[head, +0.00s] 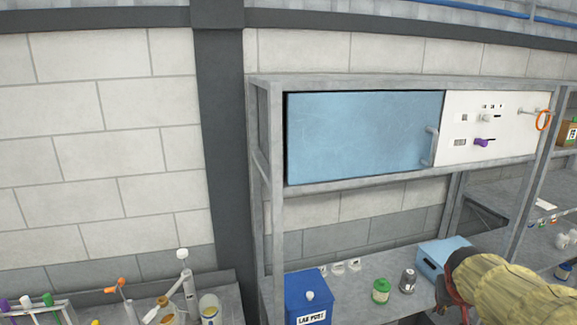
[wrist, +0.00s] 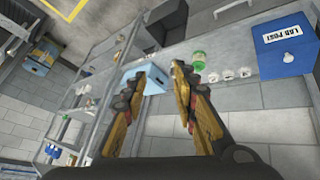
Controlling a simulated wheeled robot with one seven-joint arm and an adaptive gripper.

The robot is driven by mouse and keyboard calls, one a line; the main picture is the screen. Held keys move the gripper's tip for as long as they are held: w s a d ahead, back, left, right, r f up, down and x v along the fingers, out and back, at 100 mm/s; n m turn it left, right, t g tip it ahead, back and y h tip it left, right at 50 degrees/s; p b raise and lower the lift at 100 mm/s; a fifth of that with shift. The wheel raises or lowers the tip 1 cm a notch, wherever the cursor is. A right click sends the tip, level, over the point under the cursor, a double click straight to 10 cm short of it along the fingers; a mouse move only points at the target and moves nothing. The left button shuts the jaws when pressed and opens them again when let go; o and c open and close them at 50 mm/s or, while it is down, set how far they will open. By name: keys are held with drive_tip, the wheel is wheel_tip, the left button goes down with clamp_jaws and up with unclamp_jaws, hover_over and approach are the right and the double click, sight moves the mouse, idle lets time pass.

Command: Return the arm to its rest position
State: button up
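My arm (head: 510,290), in a yellowish cover, reaches in from the lower right of the head view, in front of the shelf's lower level. My gripper (wrist: 164,68) shows in the wrist view with its two fingers apart and nothing between them. In the head view the gripper is mostly hidden or cut off by the lower edge. A light blue box (head: 440,254) stands just behind the arm; it also shows behind the left finger in the wrist view (wrist: 153,84). I cannot tell how far the fingers are from it.
A metal rack holds a blue-doored cabinet (head: 365,135) with a white control panel (head: 490,125). Below stand a blue "LAB POST" box (head: 308,295), a green-lidded jar (head: 380,290) and a dark jar (head: 408,280). Tubes and bottles (head: 208,308) stand lower left.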

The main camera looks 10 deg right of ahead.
drive_tip(key=s+a+f+n+y+b, duration=0.1)
drive_tip(key=s+a+f+b, duration=0.3)
drive_tip(key=a, duration=0.6)
drive_tip(key=s+a+f+n+y+b, duration=0.2)
drive_tip(key=s+a+f+b, duration=0.3)
drive_tip(key=a+f+b, duration=0.4)
drive_tip(key=s+a+f+n+y+b, duration=0.2)
drive_tip(key=s+a+f+b, duration=0.2)
drive_tip(key=a, duration=0.7)
wheel_tip(320, 180, down, 3)
drive_tip(key=shift+s+a+t+b, duration=0.25)
drive_tip(key=shift+t+b, duration=0.15)
drive_tip(key=shift+b, duration=0.8)
